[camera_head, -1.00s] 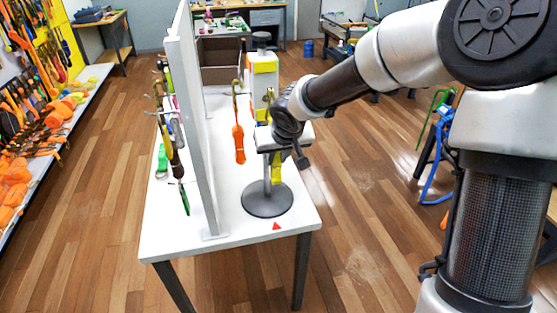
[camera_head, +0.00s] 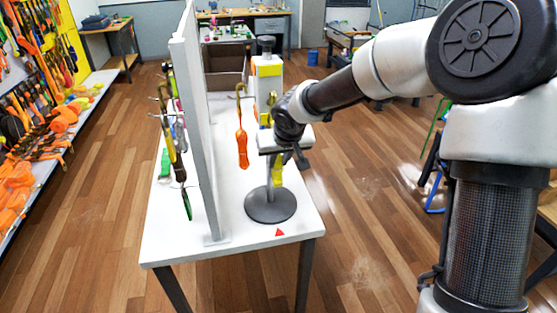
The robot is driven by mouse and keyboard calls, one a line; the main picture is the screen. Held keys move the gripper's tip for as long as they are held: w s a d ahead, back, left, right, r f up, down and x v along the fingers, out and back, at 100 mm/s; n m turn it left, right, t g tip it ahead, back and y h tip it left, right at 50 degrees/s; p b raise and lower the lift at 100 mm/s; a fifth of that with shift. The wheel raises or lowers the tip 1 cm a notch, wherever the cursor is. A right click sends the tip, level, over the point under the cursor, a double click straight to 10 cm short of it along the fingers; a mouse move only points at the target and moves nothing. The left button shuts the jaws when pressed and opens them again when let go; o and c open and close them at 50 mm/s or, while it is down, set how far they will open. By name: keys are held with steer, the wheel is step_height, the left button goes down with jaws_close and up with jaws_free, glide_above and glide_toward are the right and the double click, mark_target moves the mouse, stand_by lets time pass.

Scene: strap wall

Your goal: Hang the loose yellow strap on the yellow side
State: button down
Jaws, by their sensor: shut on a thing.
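My gripper (camera_head: 284,153) is at the right part of the white table, in front of a stand with a round grey base (camera_head: 270,206). A yellow strap (camera_head: 277,172) hangs down just below the gripper, and the gripper is shut on it. Its upper part is hidden by the gripper and wrist. A white upright panel (camera_head: 199,130) divides the table. On its right side an orange strap (camera_head: 242,148) hangs from a hook. On its left side several straps (camera_head: 178,150) hang from hooks, among them yellow, green and dark ones seen nearly edge-on.
A yellow-and-white box-like post (camera_head: 267,68) stands behind the gripper. A brown open bin (camera_head: 225,66) stands at the table's back. A red triangle (camera_head: 280,232) marks the front edge. Shelves with orange goods (camera_head: 50,125) line the left. Floor around the table is open.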

steer(key=c, duration=1.5)
jaws_free()
steer(key=shift+r, duration=0.1)
